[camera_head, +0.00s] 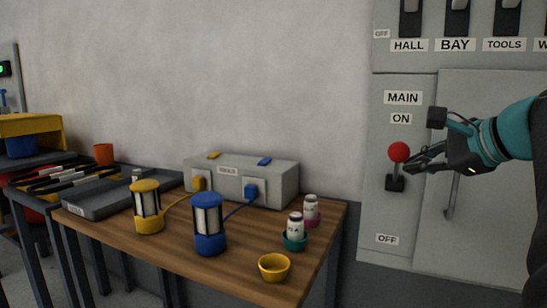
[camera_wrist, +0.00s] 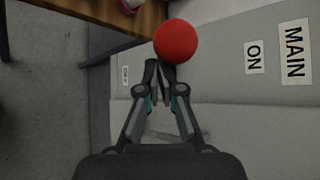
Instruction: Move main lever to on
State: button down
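The main lever has a red ball knob (camera_head: 399,151) and a black base (camera_head: 395,183) on the grey panel, between the ON label (camera_head: 401,118) and the OFF label (camera_head: 387,239). The knob sits above the base, on the ON side. My gripper (camera_head: 410,165) is at the lever, its fingertips just right of and slightly below the knob. In the wrist view the fingers (camera_wrist: 158,72) come together, with the red knob (camera_wrist: 176,41) right beyond the tips. Contact is hard to tell, and I see nothing held between the fingers.
A row of black switches (camera_head: 456,18) runs along the panel top. A cabinet door handle (camera_head: 452,195) is below my gripper. A wooden table (camera_head: 180,248) at left holds lanterns, a grey box (camera_head: 240,180), small jars and a yellow bowl (camera_head: 274,267).

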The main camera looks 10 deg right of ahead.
jog(key=shift+a+r, duration=0.2)
jog(key=shift+r, duration=0.3)
notch_tip(320, 180, down, 4)
jog(key=s+b, duration=0.2)
jog(key=b, duration=0.1)
jog(key=s+d+r+p, duration=0.2)
jog(key=d+r, duration=0.5)
jog(key=d, duration=0.1)
jog(key=w+a+f+n+g+b, duration=0.35)
jog(key=a+f+n, duration=0.65)
jog(key=a+f, duration=0.85)
jog(key=s+a+f+n+g+h+p, duration=0.1)
jog(key=s+a+f+n, duration=0.2)
jog(key=s+f+n, duration=0.2)
jog(key=s+a+f+n+g+h+p, duration=0.2)
jog(key=s+a+f+n, duration=0.2)
jog(key=s+f, duration=0.5)
notch_tip(320, 180, down, 3)
jog(key=shift+n+p, duration=0.3)
jog(key=shift+n, duration=0.3)
